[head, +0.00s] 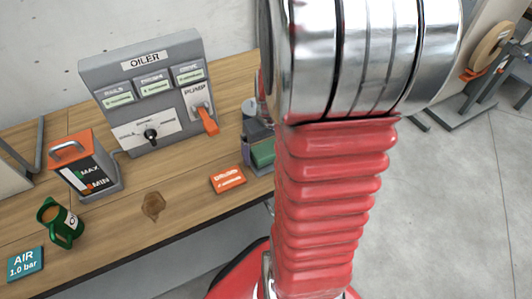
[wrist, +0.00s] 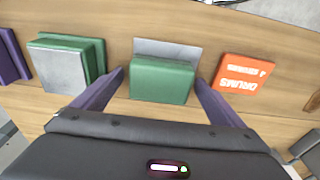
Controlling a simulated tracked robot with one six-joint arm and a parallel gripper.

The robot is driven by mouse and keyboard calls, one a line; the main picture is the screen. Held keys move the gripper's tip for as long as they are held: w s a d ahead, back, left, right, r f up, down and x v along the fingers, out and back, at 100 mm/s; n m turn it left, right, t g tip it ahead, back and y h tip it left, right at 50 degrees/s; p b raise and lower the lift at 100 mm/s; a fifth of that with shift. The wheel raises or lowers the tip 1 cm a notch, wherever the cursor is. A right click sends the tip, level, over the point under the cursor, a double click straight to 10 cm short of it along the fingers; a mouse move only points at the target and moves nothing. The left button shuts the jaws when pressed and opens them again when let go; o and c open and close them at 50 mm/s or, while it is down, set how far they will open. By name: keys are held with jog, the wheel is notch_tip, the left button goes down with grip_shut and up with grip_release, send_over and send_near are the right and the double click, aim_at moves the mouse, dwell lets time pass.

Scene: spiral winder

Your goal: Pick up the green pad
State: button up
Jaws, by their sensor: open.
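The green pad (wrist: 160,82) is a block in the middle of the wrist view, with a grey plate (wrist: 168,48) showing behind its far edge. My gripper (wrist: 159,77) is open, with one purple finger on each side of the green pad. I cannot tell whether the fingers touch it or how far above it they are. In the head view a green block (head: 263,152) shows on the bench beside my red arm, which hides part of that area.
A second green block with a grey top (wrist: 62,68) lies left of my gripper, beside a purple piece (wrist: 10,55). An orange DRUMS card (wrist: 240,76) lies close on the right.

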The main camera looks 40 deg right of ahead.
aim_at(266, 149)
jog(key=shift+c, duration=0.7)
jog(key=c, duration=1)
notch_tip(266, 149, up, 10)
dwell(0.6)
